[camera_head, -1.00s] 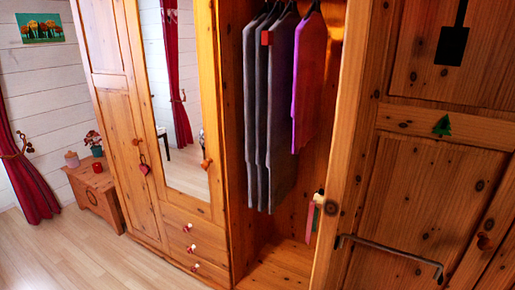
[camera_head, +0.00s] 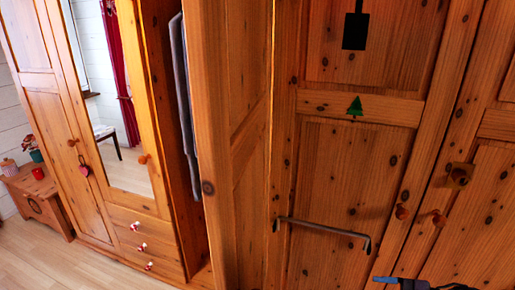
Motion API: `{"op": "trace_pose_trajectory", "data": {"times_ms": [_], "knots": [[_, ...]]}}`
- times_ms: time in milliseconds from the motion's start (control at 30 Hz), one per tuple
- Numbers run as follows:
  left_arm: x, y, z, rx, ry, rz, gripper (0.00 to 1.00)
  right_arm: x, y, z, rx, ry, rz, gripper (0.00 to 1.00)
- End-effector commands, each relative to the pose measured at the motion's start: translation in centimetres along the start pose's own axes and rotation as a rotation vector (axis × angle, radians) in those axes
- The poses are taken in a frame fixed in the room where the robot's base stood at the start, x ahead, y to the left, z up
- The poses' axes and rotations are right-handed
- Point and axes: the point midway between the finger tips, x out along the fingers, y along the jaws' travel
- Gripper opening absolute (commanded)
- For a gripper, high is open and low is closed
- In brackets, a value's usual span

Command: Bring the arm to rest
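Part of my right gripper (camera_head: 427,285) shows at the bottom right edge of the head view, dark with a bluish tip. It is cut off by the frame, so I cannot tell whether it is open or shut. No object shows in it. It is low in front of the wooden wardrobe doors and right of the long metal bar handle (camera_head: 322,229). My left gripper is not in view.
A wooden wardrobe door (camera_head: 235,120) stands ajar, mostly hiding the compartment with hanging grey clothes (camera_head: 184,100). A mirror door (camera_head: 110,110), drawers with red-and-white knobs (camera_head: 140,240) and a small chest (camera_head: 38,200) are at left. Floor (camera_head: 85,265) is free at lower left.

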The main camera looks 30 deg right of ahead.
Motion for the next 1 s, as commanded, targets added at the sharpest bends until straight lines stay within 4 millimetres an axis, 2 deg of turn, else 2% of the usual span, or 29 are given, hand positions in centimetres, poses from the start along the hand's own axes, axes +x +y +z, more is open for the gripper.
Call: {"op": "trace_pose_trajectory", "data": {"times_ms": [167,267,500,667,800,1000], "knots": [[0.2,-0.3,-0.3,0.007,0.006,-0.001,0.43,0.5,-0.5,3.1,0.024,-0.213,0.103,0.69],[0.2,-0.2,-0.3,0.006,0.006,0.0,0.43,1.0,-1.6,5.0,0.07,-0.345,0.178,0.69],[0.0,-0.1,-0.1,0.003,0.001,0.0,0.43,3.4,-6.2,7.9,0.277,-0.621,0.327,0.69],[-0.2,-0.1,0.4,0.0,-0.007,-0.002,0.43,6.3,-9.7,7.9,0.447,-0.718,0.383,0.69],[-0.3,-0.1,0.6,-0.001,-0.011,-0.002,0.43,9.9,-12.2,6.8,0.598,-0.736,0.421,0.69],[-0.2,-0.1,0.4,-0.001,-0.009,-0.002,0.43,15.1,-13.3,4.2,0.743,-0.659,0.481,0.69]]}}
